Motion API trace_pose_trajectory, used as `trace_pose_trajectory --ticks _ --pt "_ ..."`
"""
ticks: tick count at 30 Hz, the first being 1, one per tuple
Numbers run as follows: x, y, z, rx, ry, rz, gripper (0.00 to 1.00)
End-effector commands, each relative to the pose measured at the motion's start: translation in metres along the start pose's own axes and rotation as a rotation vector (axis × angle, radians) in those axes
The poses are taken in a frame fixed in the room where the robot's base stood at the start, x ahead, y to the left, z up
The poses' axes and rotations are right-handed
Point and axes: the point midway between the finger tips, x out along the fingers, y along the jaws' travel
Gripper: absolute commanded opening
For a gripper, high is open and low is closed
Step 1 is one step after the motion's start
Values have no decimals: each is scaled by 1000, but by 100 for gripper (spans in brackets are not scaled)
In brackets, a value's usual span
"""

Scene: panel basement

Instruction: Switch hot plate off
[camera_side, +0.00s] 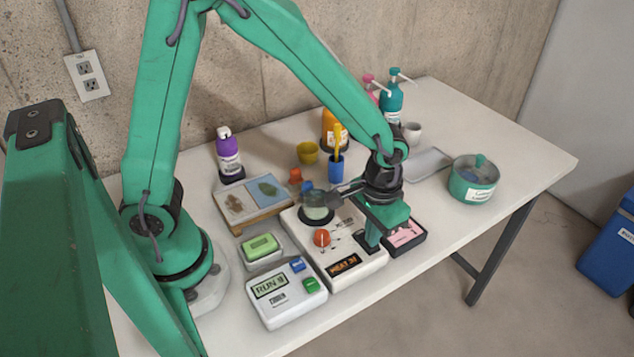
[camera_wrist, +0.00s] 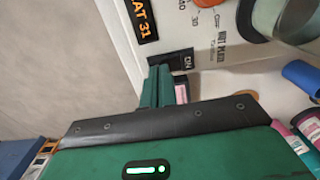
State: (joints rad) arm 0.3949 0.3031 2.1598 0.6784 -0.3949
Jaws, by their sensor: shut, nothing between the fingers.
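The hot plate (camera_side: 352,284) is a white box with a red-orange knob (camera_side: 321,238) and a dark display (camera_side: 342,266) with orange digits. The wrist view shows part of that display (camera_wrist: 141,18), ending in "AT 31". A glass beaker (camera_side: 318,206) stands on its round dark heating top. A black switch (camera_wrist: 182,61) marked "ON" sits at the panel edge. My gripper (camera_side: 372,238) is shut and empty, pointing down over the panel's right side. In the wrist view its fingertips (camera_wrist: 158,72) are right beside the switch and cover part of it; I cannot tell if they touch.
A white timer (camera_side: 286,295) reading "RUN" stands left of the hot plate. A dark box with a pink top (camera_side: 405,236) stands close on the right. A blue cup (camera_side: 336,170) and bottles stand behind. A teal pot (camera_side: 473,180) is at the far right.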

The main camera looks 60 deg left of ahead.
Motion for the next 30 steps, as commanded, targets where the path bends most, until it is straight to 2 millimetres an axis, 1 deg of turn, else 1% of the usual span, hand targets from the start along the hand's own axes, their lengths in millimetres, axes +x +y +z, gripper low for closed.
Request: trace_pose_trajectory --ticks 14,20,30 --pt "3 0 0 0 -1 0 0" --pt "-4 0 0 0 2 1 0" --pt "-23 0 0 0 2 1 0"
